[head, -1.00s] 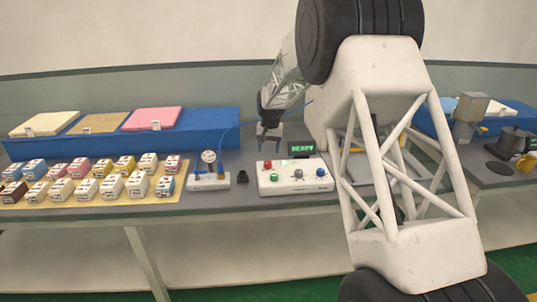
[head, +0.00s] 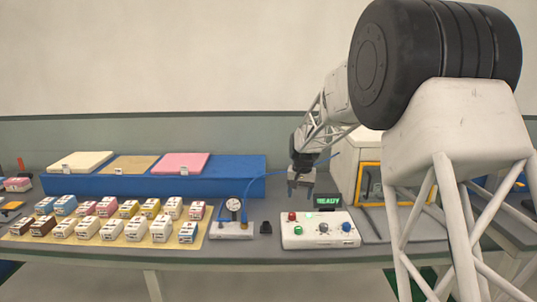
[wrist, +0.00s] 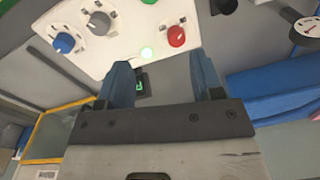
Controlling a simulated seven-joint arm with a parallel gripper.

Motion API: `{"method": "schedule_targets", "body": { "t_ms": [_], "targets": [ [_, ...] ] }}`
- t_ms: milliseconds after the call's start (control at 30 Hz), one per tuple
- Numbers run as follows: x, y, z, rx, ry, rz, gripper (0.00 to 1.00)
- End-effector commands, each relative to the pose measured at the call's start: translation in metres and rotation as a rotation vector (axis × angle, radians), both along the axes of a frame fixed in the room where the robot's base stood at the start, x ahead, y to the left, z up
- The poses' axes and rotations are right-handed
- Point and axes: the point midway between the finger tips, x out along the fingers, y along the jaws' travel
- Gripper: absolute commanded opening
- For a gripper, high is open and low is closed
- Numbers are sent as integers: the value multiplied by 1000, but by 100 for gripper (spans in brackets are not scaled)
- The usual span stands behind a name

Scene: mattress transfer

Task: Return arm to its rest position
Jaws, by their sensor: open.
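My gripper (head: 301,184) is open and empty. In the head view it hangs above the back of the bench, over the white control box (head: 318,231) and the small display (head: 328,201) with green text that appears to read READY. In the wrist view, the two blue-grey fingers (wrist: 165,82) stand apart with nothing between them. The control box (wrist: 112,32) shows there beyond the fingers, with red, green, grey and blue knobs or buttons and a lit green light. My arm links fill the right of the head view.
Left of the control box stand a gauge unit (head: 231,229) and a small black piece (head: 266,228). Several small cartons stand on a tan mat (head: 20,237). Three flat pads lie on a blue platform (head: 230,180). A yellow-framed machine (head: 369,184) stands at the right. Air above the bench's left is clear.

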Motion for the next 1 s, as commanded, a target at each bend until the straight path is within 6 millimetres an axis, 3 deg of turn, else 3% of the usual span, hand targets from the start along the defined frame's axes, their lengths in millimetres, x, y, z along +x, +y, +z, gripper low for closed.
{"method": "schedule_targets", "body": {
  "t_ms": [100, 500, 1000],
  "targets": [
    [-29, -6, 24, -2, -15, 7, 61],
    [-130, -24, 80, -11, -54, 41, 61],
    [-266, -43, 119, -26, -101, 80, 61]
  ]
}}
